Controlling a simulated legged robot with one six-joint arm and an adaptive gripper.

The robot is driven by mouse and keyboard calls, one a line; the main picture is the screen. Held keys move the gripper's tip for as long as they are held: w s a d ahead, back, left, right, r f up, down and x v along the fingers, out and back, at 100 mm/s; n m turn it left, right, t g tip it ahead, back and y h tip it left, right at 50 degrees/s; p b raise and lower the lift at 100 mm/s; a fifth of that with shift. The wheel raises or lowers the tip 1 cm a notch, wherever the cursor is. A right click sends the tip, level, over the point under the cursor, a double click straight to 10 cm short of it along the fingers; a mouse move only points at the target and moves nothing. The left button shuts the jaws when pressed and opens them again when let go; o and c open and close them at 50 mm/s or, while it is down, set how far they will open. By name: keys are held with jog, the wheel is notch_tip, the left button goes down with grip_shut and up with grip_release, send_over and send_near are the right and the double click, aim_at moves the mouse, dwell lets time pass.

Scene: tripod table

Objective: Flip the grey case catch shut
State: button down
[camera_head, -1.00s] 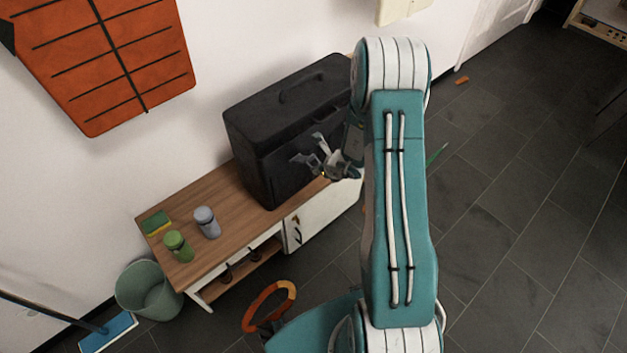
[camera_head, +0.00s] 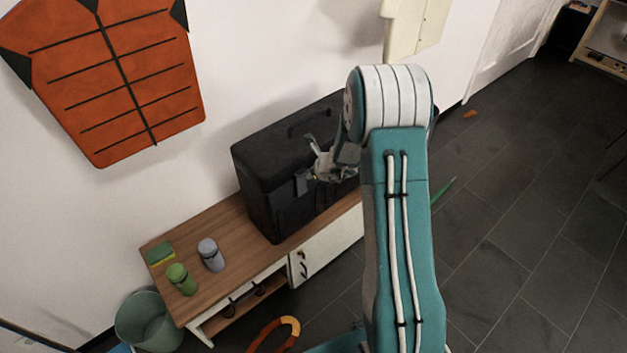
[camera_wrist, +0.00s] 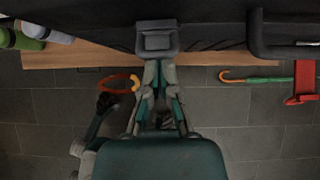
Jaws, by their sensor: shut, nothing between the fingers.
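The black case (camera_head: 270,165) stands upright on the wooden cabinet top, its front facing out. In the wrist view the dark case front (camera_wrist: 90,15) runs along the top edge. The grey catch (camera_wrist: 157,38) sits on that front at the centre, seen as a square, framed piece. My gripper (camera_wrist: 160,68) is shut and empty, its fingertips right at the near edge of the catch; I cannot tell whether they touch. In the head view my gripper (camera_head: 314,165) is at the case front, and part of the catch (camera_head: 302,183) shows beside it.
A bin (camera_head: 148,322) is on the floor. A black handle (camera_wrist: 258,35) juts out right of the catch.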

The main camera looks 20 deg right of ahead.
jog(key=shift+w+a+r, duration=0.2)
jog(key=shift+w, duration=0.2)
jog(key=shift+w+a+r, duration=0.15)
jog(key=shift+w+a, duration=0.05)
jog(key=shift+w, duration=0.15)
jog(key=shift+r, duration=0.1)
jog(key=shift+r, duration=0.7)
jog(key=shift+d, duration=0.1)
